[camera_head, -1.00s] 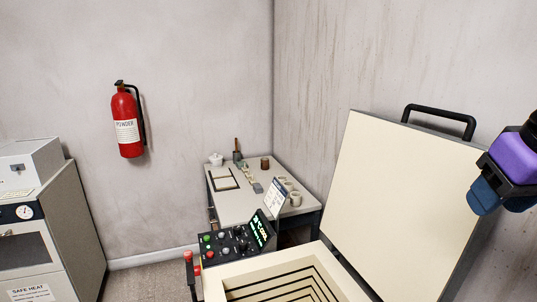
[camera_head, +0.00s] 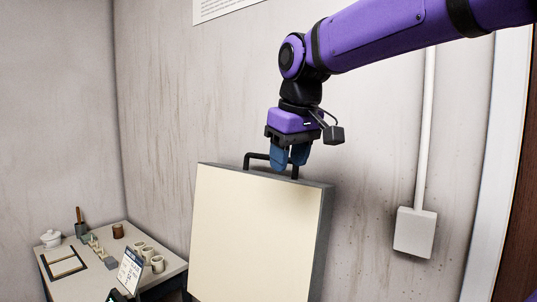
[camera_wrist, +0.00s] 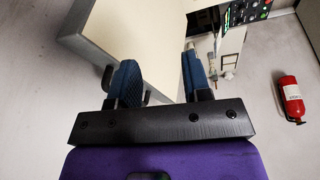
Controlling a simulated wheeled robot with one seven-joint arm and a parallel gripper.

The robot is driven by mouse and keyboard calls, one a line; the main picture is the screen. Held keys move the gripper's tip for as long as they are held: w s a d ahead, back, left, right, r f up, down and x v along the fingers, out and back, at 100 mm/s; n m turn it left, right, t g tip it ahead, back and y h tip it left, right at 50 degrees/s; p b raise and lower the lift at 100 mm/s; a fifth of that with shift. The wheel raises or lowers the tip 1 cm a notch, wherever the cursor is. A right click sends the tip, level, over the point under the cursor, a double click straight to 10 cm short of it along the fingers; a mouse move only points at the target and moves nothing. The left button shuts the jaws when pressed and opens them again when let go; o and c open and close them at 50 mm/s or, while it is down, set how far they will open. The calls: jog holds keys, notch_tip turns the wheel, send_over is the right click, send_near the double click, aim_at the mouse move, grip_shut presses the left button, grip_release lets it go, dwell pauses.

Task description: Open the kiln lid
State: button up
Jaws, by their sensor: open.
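The kiln lid (camera_head: 250,235) is a thick cream slab with a grey edge. It stands raised and nearly upright in the head view. Its black bar handle (camera_head: 257,155) is on the top edge. My gripper (camera_head: 288,158) points down at the right part of the handle, with its blue fingers overlapping it in the picture. Whether they touch it I cannot tell. In the wrist view my gripper (camera_wrist: 162,78) is open with a clear gap between the fingers, and the lid (camera_wrist: 95,25) lies beyond the left finger. The kiln's chamber is out of the head view.
A small table (camera_head: 85,285) with cups, a white pot and a frame stands at lower left. A wall box (camera_head: 415,232) with a conduit is at right. The wrist view shows the red extinguisher (camera_wrist: 291,98) and the control panel (camera_wrist: 245,12).

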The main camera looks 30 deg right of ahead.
jog(key=w+d+r+n+g, duration=0.1)
jog(key=w+d+r, duration=0.2)
jog(key=w, duration=0.5)
jog(key=w+d+r+n+g, duration=0.1)
jog(key=w+d+r, duration=0.15)
jog(key=w, duration=0.45)
jog(key=w+d+r+n+g, duration=0.15)
jog(key=w+d, duration=0.25)
jog(key=w, duration=0.4)
jog(key=shift+m, duration=0.45)
jog(key=f, duration=1)
jog(key=shift+s+d, duration=0.1)
jog(key=shift+d, duration=0.1)
grip_shut()
